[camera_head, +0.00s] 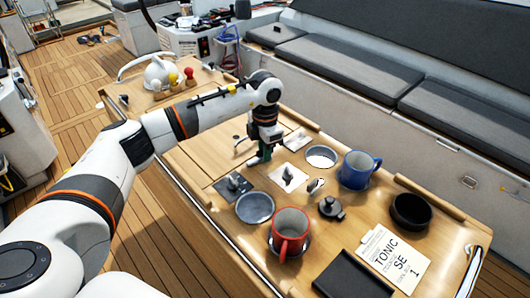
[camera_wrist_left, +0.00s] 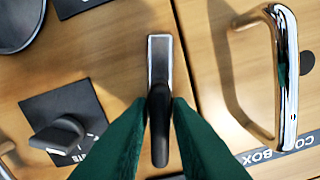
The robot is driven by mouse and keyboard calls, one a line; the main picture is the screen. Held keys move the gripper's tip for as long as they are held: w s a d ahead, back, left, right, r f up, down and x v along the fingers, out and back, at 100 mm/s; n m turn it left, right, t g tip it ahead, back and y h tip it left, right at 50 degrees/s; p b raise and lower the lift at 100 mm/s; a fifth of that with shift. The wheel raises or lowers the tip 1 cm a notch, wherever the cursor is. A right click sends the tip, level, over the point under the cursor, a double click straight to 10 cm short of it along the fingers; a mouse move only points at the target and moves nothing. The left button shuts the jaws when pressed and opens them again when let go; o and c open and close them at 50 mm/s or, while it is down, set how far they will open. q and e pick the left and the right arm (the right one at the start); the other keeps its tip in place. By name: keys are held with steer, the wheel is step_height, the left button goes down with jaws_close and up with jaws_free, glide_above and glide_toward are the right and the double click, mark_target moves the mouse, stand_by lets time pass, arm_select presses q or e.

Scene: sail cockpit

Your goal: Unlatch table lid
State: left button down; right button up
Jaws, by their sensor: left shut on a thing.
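My left gripper (camera_head: 261,156) reaches down to the wooden table from the left. Its green fingers (camera_wrist_left: 159,115) are shut on a black latch lever (camera_wrist_left: 160,125), on either side of it. The latch has a bright metal plate (camera_wrist_left: 160,48) at its upper end and lies close to the seam with the lid (camera_wrist_left: 210,90). The lid is flat and closed, with a chrome handle (camera_wrist_left: 287,75) standing on it and a partly visible label reading "BOX". In the head view the lid (camera_head: 205,155) lies left of my gripper; the latch is hidden there. My right gripper is out of view.
A rotary knob on a dark plate (camera_head: 234,186) stands close by, with a grey bowl (camera_head: 255,208), red mug (camera_head: 289,234) and blue mug (camera_head: 358,170) around it. Grey benches (camera_head: 340,70) line the right.

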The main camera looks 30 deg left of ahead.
arm_select(q)
steer(key=shift+w+r+n+b, duration=0.1)
steer(key=shift+n+b, duration=0.2)
steer(key=shift+n, duration=1.3)
steer(key=c, duration=1.4)
jaws_free()
steer(key=shift+c, duration=0.2)
step_height(320, 180, up, 12)
steer(key=b, duration=0.3)
steer(key=shift+r, duration=0.1)
